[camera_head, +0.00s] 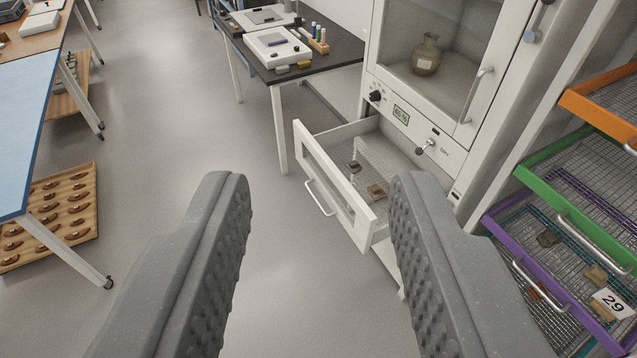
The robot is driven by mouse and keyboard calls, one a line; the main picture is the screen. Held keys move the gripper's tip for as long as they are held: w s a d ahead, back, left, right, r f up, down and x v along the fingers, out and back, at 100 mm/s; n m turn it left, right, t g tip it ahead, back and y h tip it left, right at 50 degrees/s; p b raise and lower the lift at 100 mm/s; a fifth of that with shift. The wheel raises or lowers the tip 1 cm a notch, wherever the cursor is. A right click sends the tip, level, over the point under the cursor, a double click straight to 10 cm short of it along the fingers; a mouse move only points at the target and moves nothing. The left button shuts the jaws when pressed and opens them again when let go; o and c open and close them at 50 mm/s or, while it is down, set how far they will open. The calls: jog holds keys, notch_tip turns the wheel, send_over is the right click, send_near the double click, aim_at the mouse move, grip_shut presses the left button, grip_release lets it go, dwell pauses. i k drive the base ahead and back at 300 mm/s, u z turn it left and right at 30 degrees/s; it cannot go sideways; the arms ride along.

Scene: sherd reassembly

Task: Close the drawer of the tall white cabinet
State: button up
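The tall white cabinet (407,112) stands right of centre, with a glass-fronted upper part. Its drawer (318,165) is pulled out to the left, below the control panel. The drawer has a glazed front with a pale bar handle (319,198). A few small brown sherds (376,191) lie on its mesh floor. My gripper (322,190) is open in the foreground with nothing between its ribbed grey fingers. The right finger overlaps the picture of the drawer's near corner; I see no clear contact.
A dark-topped table (335,53) stands behind the drawer. A rack with orange, green and purple (498,232) mesh trays is at the right. A blue-topped table (18,120) is at the left, with a wooden tray (85,180) below it. The grey floor between is clear.

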aim_at(361, 229)
jog(key=i, duration=0.9)
jog(key=z, duration=0.05)
